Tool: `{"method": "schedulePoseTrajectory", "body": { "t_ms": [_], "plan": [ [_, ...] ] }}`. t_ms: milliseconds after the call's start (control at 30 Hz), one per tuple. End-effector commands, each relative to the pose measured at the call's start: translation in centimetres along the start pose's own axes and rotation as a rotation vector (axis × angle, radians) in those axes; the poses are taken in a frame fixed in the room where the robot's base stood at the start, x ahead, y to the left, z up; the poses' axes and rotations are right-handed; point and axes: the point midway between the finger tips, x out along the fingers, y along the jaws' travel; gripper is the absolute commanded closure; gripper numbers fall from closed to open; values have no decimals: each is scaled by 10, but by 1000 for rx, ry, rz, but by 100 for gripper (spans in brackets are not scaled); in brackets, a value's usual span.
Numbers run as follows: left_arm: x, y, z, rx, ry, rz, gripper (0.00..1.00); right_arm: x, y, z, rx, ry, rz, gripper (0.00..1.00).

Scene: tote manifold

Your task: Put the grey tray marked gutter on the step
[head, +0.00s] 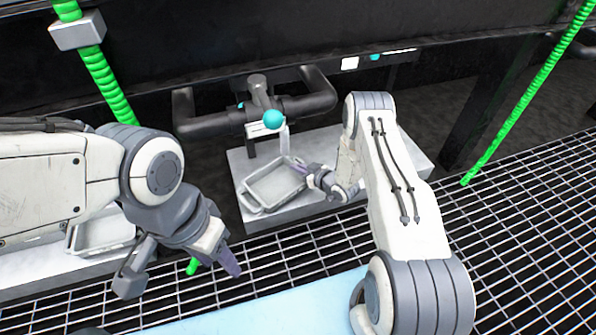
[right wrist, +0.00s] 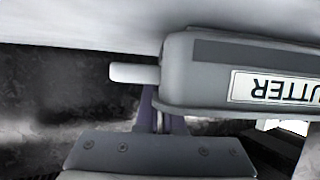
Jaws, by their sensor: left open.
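The grey tray (head: 272,186) is a shallow open pan over the pale step (head: 252,222) in the middle of the head view. In the right wrist view its side bears a white label, upside down and partly cut off, reading "UTTER" (right wrist: 275,90). My right gripper (head: 298,166) is at the tray's right edge. Its dark fingers (right wrist: 162,110) reach up to the tray beside a pale stub; their tips are hidden, so the grip is unclear. I cannot tell whether the tray touches the step. My left gripper (head: 180,273) is open and empty above the grating.
Another pale tray (head: 103,233) sits on a light ledge at the left, partly behind my left arm. A dark pipe manifold (head: 258,108) with a teal ball (head: 273,119) stands behind the step. Green hoses (head: 108,82) hang at both sides. Metal grating (head: 525,205) covers the right.

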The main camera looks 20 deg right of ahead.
Motion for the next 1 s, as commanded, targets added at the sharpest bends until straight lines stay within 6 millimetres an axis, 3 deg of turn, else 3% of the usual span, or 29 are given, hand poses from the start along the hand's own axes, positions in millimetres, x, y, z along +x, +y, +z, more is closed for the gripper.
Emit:
{"method": "schedulePoseTrajectory", "body": {
  "t_ms": [300, 333, 400, 767, 1000],
  "plan": [
    [1, 0, 0, 0, 1, 0, 50, 0, 2, 2, 0, 1, 2, 100],
    [0, 0, 0, 0, 1, 0, 50, 0, 2, 1, 0, -1, 2, 84],
    [0, 0, 0, 0, 1, 0, 50, 0, 2, 1, 0, -1, 2, 65],
    [-4, 0, 0, 0, 1, 0, 50, -3, 2, -4, 0, 0, 3, 65],
    [-31, 2, -2, 0, 1, 0, 50, -44, 3, -7, 5, -3, 6, 65]
  ]
}}
